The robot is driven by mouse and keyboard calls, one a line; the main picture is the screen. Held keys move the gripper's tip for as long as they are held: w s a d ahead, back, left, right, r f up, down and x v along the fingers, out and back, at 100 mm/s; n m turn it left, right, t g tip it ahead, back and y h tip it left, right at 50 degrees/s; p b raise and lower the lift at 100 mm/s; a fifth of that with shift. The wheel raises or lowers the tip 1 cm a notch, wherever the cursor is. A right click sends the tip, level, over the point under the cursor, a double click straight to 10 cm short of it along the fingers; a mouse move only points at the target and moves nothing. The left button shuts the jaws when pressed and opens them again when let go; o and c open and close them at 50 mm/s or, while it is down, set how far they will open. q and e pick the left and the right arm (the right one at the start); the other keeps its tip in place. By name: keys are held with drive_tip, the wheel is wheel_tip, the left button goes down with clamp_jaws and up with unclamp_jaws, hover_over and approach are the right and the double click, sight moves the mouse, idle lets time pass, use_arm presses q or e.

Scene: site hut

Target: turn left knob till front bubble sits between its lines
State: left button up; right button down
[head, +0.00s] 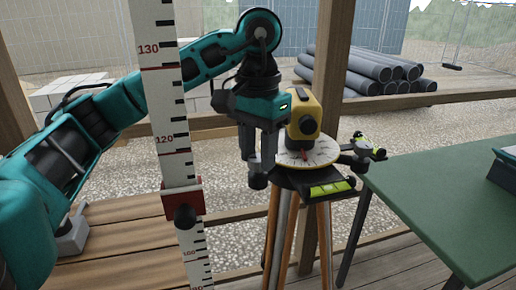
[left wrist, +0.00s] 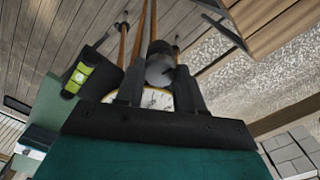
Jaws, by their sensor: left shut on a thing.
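A yellow levelling instrument (head: 303,122) stands on a pale graduated disc (head: 318,153) on a wooden tripod. The front vial (head: 330,187) is yellow-green with dark lines, on the near edge of the dark base; its bubble is too small to place against the lines. The left knob (head: 257,181) is a dark cylinder at the base's left side. My left gripper (head: 258,165) points down and is shut on this knob. In the left wrist view the knob (left wrist: 160,68) sits between the fingers, with a vial (left wrist: 78,76) to the left. My right gripper is not in view.
A red-and-white graduated staff (head: 168,100) stands upright in front of my left arm. A second vial (head: 371,142) is at the base's right. A green table (head: 440,200) is at the right. Wooden posts, rails and grey pipes (head: 370,70) lie behind.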

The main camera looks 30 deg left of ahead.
sight(258, 157)
use_arm(q)
drive_tip(key=shift+m, duration=0.6)
drive_tip(key=o, duration=1)
drive_tip(key=shift+o, duration=0.2)
wheel_tip(258, 157, up, 6)
drive_tip(key=shift+r+p, duration=0.1)
drive_tip(key=shift+p, duration=0.95)
wheel_tip(258, 157, up, 7)
drive_tip(key=shift+f, duration=0.2)
